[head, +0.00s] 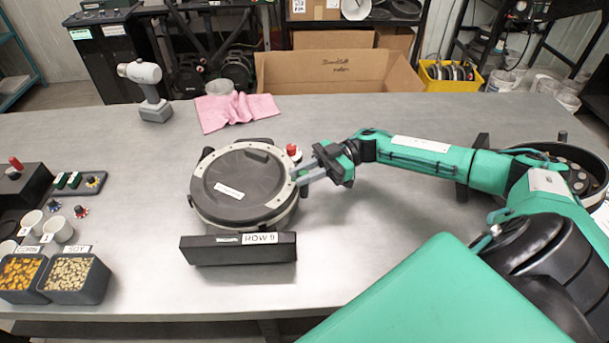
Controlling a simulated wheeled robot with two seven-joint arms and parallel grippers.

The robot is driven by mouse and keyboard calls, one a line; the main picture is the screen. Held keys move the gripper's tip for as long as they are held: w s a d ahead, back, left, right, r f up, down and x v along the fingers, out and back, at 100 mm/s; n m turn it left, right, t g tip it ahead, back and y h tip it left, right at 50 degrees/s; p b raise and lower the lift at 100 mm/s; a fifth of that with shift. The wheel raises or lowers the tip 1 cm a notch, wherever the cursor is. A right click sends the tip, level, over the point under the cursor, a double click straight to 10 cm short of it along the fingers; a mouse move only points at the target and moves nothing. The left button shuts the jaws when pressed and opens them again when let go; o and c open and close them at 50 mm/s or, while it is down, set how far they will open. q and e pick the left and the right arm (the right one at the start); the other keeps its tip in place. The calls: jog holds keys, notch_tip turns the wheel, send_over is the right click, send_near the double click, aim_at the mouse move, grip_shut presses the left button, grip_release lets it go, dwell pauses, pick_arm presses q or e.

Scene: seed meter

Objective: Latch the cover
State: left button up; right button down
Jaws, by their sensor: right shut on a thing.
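The seed meter is a round housing with a dark cover (239,185) ringed by a pale rim, lying flat on the table. A dark block with a "ROW 9" label (260,239) is at its front. A red knob (292,152) stands at the rim's upper right. My right gripper (301,174) reaches in from the right, its fingers at the rim's right edge just below the red knob. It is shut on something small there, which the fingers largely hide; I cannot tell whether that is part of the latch. My left gripper is not in view.
Bins of corn (20,275) and soy (74,277), white cups (57,229) and small knobs sit at the left. A dark round part (565,165) is at the right.

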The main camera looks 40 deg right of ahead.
dwell(0.3)
jog(key=c, duration=1.3)
grip_release()
jog(key=shift+a, duration=0.1)
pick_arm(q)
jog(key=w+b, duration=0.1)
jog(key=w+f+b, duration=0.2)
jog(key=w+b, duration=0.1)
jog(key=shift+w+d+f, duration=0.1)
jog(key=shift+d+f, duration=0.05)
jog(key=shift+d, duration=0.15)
pick_arm(e)
jog(key=d, duration=1.3)
jog(key=shift+s+d, duration=0.4)
